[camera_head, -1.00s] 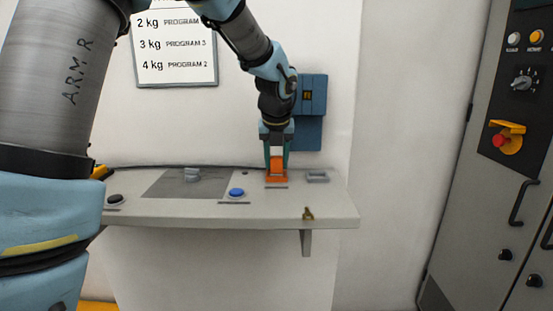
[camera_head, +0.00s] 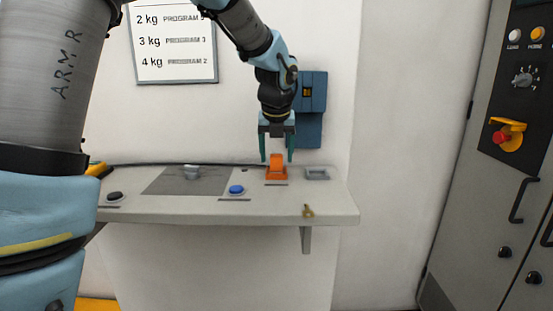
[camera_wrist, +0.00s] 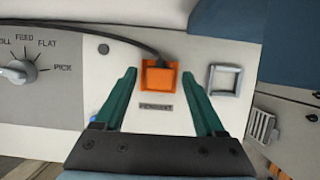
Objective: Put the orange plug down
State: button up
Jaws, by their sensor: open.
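The orange plug (camera_head: 277,167) stands on the shelf (camera_head: 270,206), at its back right, above a small label. In the wrist view the orange plug (camera_wrist: 159,77) sits on the panel with a black cable running from it to the left. My gripper (camera_head: 276,160) is above the plug with its fingers apart, one on each side, and clear of it. In the wrist view my gripper's green fingertips (camera_wrist: 160,75) are well apart, with nothing between them in their grip.
An empty grey square frame (camera_head: 317,174) is right of the plug. A blue button (camera_head: 236,190), a dark button (camera_head: 115,196) and a grey knob (camera_head: 191,173) are to the left. A brass key-like piece (camera_head: 308,211) is near the front edge. A blue wall box (camera_head: 312,92) is behind my gripper.

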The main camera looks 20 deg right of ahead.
jog(key=v, duration=1)
jog(key=shift+r+b, duration=0.25)
jog(key=shift+b, duration=0.15)
jog(key=shift+s+a, duration=0.15)
jog(key=shift+a, duration=0.1)
